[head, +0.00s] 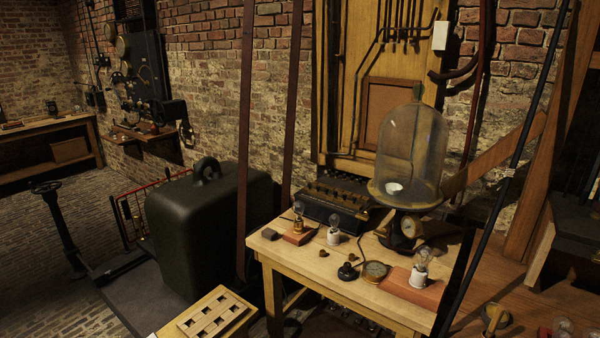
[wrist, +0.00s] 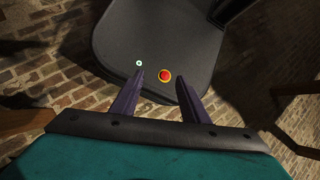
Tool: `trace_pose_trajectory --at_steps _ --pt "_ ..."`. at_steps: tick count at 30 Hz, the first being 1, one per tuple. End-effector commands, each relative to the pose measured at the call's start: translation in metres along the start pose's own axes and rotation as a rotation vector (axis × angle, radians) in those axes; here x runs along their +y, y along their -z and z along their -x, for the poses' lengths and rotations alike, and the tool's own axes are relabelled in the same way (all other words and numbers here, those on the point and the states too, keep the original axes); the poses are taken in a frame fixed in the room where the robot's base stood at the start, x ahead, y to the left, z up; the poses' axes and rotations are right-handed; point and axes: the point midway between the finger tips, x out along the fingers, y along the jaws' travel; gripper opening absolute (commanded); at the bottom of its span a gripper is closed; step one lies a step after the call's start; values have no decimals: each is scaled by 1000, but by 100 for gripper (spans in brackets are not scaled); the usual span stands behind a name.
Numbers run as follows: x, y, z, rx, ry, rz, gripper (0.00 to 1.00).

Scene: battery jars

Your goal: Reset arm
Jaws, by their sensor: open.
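My gripper (wrist: 160,88) shows in the wrist view. Its two dark purple fingers stand apart with nothing between them.
A slotted wooden tray (head: 214,315) is at the front. Brick floor (head: 45,260) is open at left.

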Motion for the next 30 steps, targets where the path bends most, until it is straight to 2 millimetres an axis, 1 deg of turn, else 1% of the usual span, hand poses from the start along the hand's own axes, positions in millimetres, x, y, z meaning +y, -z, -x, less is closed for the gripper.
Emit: trace_pose_trajectory --at_steps 1,3,6,15,25,26,27,30 --pt "-2 -7 -8 0 0 -21 41" --pt "-4 -13 -18 6 -2 -57 41" --pt "-6 -18 -27 34 -10 -128 41" --pt "-1 2 -23 138 -26 -302 41" --pt "-1 3 -22 141 -25 -328 41" --pt "-1 3 -22 141 -25 -328 38" --pt "-1 3 -22 141 -25 -327 31" --pt "-1 3 -22 141 -25 -327 31"
